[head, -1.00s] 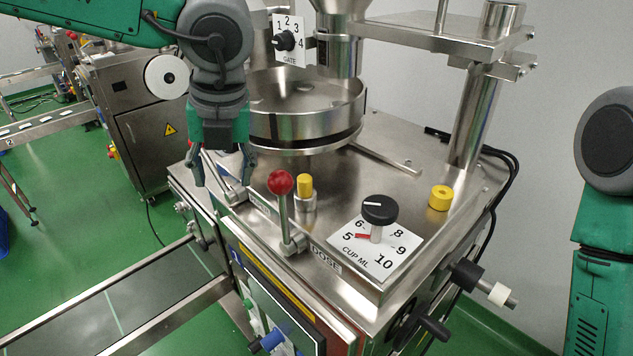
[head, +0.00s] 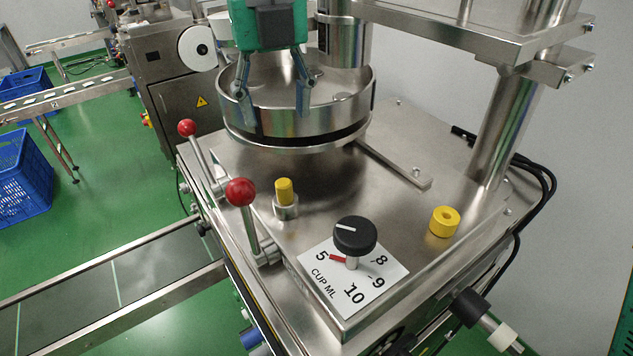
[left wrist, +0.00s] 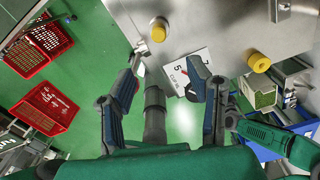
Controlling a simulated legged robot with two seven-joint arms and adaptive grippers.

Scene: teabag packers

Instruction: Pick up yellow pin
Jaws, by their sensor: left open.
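The yellow pin (head: 284,191) stands upright in a short metal socket on the machine's steel top, just right of the nearer red-knobbed lever. It also shows in the left wrist view (left wrist: 158,31), beyond the fingers at the top. My left gripper (head: 277,120) points down with its fingers apart and empty. In the head view it overlaps the round steel pan, above and behind the pin, and is not touching the pin. The left wrist view shows the spread fingers (left wrist: 164,88) with nothing held between them. My right gripper is out of view.
Two red-knobbed levers (head: 240,192) rise left of the pin. A black dial knob (head: 355,234) on a numbered plate (head: 372,289) stands in front. A yellow ring (head: 444,222) lies to the right. The round pan (head: 240,120) stands behind; steel posts rise at right.

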